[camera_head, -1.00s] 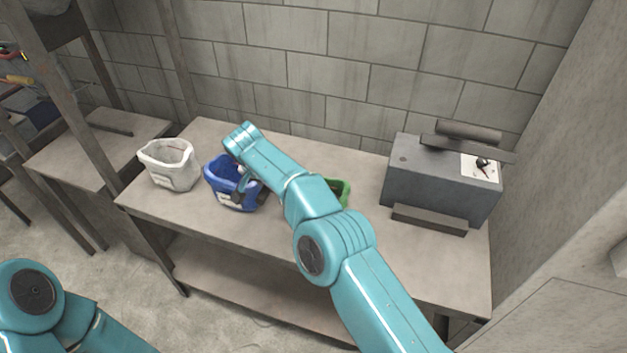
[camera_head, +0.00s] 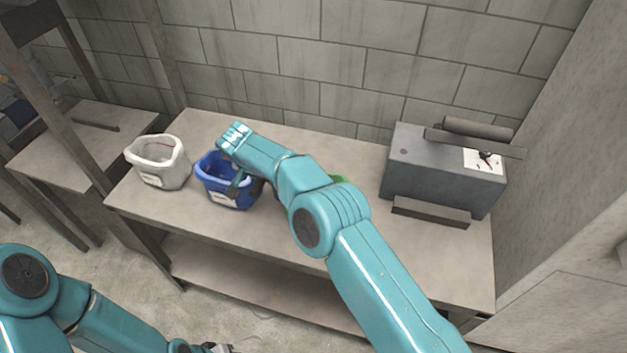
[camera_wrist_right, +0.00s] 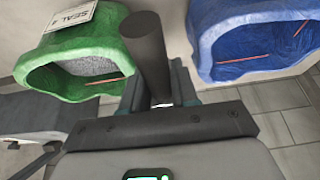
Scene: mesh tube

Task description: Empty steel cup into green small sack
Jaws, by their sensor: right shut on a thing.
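The green small sack (camera_head: 340,180) is mostly hidden behind my right arm in the head view. In the right wrist view the green sack (camera_wrist_right: 75,55) shows its open mouth, with grey mesh and a thin orange stick inside. My right gripper (camera_wrist_right: 155,100) is shut on a dark grey cylinder, apparently the steel cup (camera_wrist_right: 148,50), between the green and blue sacks in that view. The cup's mouth and contents cannot be made out. In the head view this gripper (camera_head: 246,186) is partly hidden beside the blue sack. My left gripper (camera_head: 215,348) is cut off at the bottom edge.
A blue sack (camera_head: 228,198) and a white sack (camera_head: 160,165) stand left on the bench (camera_head: 130,200). Orange sticks lie in the blue sack. A grey machine (camera_head: 440,170) stands on the right. A block wall closes the back.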

